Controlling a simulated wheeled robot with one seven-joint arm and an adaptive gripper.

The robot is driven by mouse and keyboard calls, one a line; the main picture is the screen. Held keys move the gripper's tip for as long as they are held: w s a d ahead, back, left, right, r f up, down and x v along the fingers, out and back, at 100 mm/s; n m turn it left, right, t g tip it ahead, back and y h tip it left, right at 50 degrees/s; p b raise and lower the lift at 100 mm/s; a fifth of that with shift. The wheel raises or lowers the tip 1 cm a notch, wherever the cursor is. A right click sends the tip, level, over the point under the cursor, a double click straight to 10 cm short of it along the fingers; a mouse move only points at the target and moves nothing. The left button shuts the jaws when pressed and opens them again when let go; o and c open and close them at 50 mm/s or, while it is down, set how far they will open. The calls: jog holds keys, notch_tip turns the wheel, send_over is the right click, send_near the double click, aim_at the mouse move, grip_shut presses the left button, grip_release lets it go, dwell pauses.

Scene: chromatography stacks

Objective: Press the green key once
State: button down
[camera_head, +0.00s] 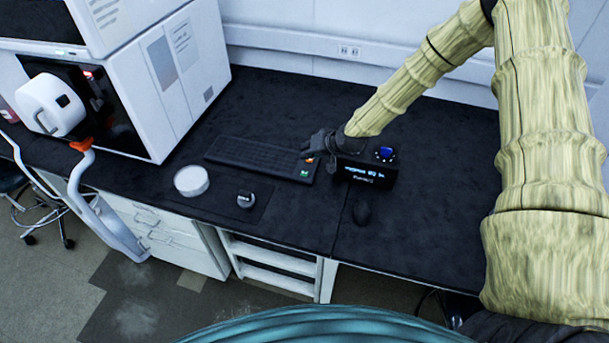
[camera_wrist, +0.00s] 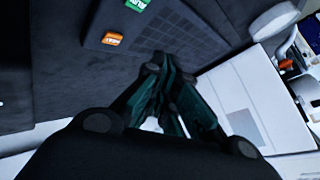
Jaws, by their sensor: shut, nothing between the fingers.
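The green key (camera_head: 304,173) sits at the right end of the black keyboard (camera_head: 255,155) in the head view, at its near corner. It also shows at the top edge of the wrist view (camera_wrist: 138,4). An orange key (camera_head: 309,160) lies just behind it, and it shows in the wrist view too (camera_wrist: 112,39). My gripper (camera_head: 307,151) is shut and empty, above the keyboard's right end by the orange key. In the wrist view its fingertips (camera_wrist: 158,58) appear over the keyboard, apart from the green key. Whether they touch anything is unclear.
A black device with a lit display (camera_head: 362,174) and blue knob stands right of the keyboard. A dark mouse (camera_head: 362,213), white round dish (camera_head: 191,180) and small dark-topped item (camera_head: 245,199) lie in front. White instruments (camera_head: 150,75) stand left. The right benchtop is clear.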

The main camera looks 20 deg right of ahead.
aim_at(306, 171)
jog(key=shift+s+f, duration=0.1)
jog(key=shift+f, duration=0.6)
jog(key=f, duration=0.1)
jog(key=f+b, duration=0.2)
jog(key=shift+w+f, duration=0.15)
jog(key=shift+w, duration=0.15)
jog(key=shift+s+f+b, duration=0.1)
jog(key=shift+f+b, duration=0.45)
jog(key=shift+f, duration=0.05)
jog(key=shift+f, duration=0.15)
jog(key=shift+f+b, duration=0.25)
jog(key=shift+b, duration=0.15)
jog(key=shift+f+b, duration=0.35)
dwell(0.7)
jog(key=shift+r, duration=0.1)
dwell(0.3)
jog(key=shift+r+p, duration=0.35)
jog(key=shift+r, duration=0.35)
